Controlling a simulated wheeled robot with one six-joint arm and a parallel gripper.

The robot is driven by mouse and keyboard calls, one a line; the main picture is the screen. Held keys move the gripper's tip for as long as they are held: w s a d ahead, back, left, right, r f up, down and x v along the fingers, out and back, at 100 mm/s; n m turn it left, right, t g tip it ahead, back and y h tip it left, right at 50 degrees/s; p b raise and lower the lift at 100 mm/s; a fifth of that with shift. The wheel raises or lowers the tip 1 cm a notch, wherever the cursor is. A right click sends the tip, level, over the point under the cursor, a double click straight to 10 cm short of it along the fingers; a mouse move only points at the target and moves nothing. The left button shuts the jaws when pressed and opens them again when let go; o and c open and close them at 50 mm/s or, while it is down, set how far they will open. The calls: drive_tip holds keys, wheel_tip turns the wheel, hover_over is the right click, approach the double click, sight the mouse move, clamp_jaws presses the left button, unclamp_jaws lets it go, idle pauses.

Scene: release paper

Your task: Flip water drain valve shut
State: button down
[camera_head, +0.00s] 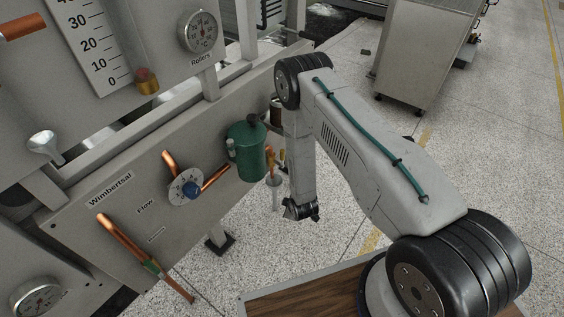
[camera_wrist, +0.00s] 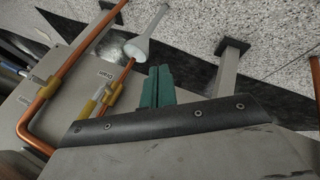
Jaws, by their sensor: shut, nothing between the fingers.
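The water drain valve shows in the wrist view as a brass body (camera_wrist: 114,93) on a thin copper pipe, with a yellow lever (camera_wrist: 99,93) beside it. A "Drain" label (camera_wrist: 106,75) is on the grey panel next to it. My gripper (camera_wrist: 158,72) has teal fingers that are shut together and empty. In that view the fingers appear to the right of the valve, apart from it. In the head view small yellow and copper parts (camera_head: 282,157) show just left of my forearm. The fingers cannot be made out there.
A white funnel (camera_wrist: 138,48) is at the pipe's end in the wrist view. A thicker copper pipe (camera_wrist: 36,112) bends left of the valve. In the head view a green canister (camera_head: 249,150) and a flow dial (camera_head: 186,188) are on the panel.

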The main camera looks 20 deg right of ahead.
drive_tip(key=w+r+n+t, duration=0.4)
drive_tip(key=r+n+t, duration=0.3)
drive_tip(key=t, duration=0.4)
drive_tip(key=shift+w, duration=0.1)
approach(282, 161)
drive_tip(key=w+a+r, duration=0.3)
drive_tip(key=a+r, duration=0.1)
drive_tip(key=w+d, duration=0.3)
drive_tip(key=shift+w+f, duration=0.15)
drive_tip(key=shift+w, duration=0.15)
